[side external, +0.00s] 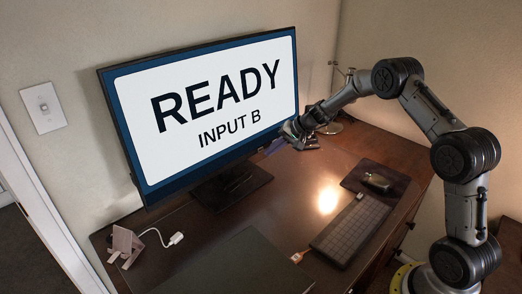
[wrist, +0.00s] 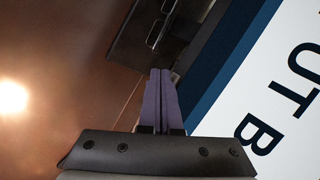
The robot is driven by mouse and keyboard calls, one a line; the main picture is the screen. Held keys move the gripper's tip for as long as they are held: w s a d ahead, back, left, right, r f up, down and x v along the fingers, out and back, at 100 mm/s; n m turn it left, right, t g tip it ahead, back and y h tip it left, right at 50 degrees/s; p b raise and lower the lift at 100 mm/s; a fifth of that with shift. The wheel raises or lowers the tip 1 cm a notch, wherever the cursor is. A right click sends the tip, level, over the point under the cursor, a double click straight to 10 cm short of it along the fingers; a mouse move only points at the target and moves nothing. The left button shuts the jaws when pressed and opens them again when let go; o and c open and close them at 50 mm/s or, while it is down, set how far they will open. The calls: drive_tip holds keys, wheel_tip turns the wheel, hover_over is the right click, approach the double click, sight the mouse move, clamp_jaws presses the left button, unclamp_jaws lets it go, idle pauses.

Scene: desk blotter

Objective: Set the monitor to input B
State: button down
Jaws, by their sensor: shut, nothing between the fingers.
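The monitor (side external: 213,105) stands on the desk, and its lit screen reads "READY" and "INPUT B". In the wrist view part of the same screen (wrist: 275,90) shows at the right, with "UT B" turned sideways. My gripper (side external: 270,148) is in front of the monitor's lower right corner. In the wrist view its purple fingers (wrist: 160,72) are shut together with nothing between them. The fingertips appear over or close to the edge of a dark box (wrist: 150,40) with rectangular openings or buttons. I cannot tell whether they touch it.
A keyboard (side external: 350,230) and a mouse (side external: 377,183) on a dark pad (side external: 400,178) lie at the right. A small stand (side external: 124,246) and a white plug (side external: 176,238) lie at the left. A dark blotter (side external: 233,268) is in front. The middle of the desk is clear.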

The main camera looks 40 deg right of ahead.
drive_tip(key=shift+s+r, duration=0.15)
drive_tip(key=shift+s, duration=1.05)
drive_tip(key=shift+s+r, duration=0.15)
drive_tip(key=shift+s, duration=1.05)
drive_tip(key=s+a+r+n+t, duration=0.1)
drive_tip(key=a+r+n, duration=0.5)
drive_tip(key=r, duration=1)
drive_tip(key=s+a+r+n+y, duration=0.1)
drive_tip(key=s+a+r+n, duration=0.1)
drive_tip(key=s+a+r, duration=0.9)
drive_tip(key=s+f+n+g+h, duration=0.1)
drive_tip(key=s+f+n+h, duration=0.15)
drive_tip(key=s, duration=1.35)
drive_tip(key=s+d+f+h, duration=0.1)
drive_tip(key=s+d+f, duration=0.1)
drive_tip(key=s+f, duration=0.1)
drive_tip(key=s+d+f+n+g, duration=0.1)
drive_tip(key=s+d+f, duration=0.1)
drive_tip(key=s, duration=0.3)
drive_tip(key=shift+s+d+f+g+h, duration=0.3)
drive_tip(key=shift+s+f+h, duration=0.05)
drive_tip(key=shift+f, duration=0.2)
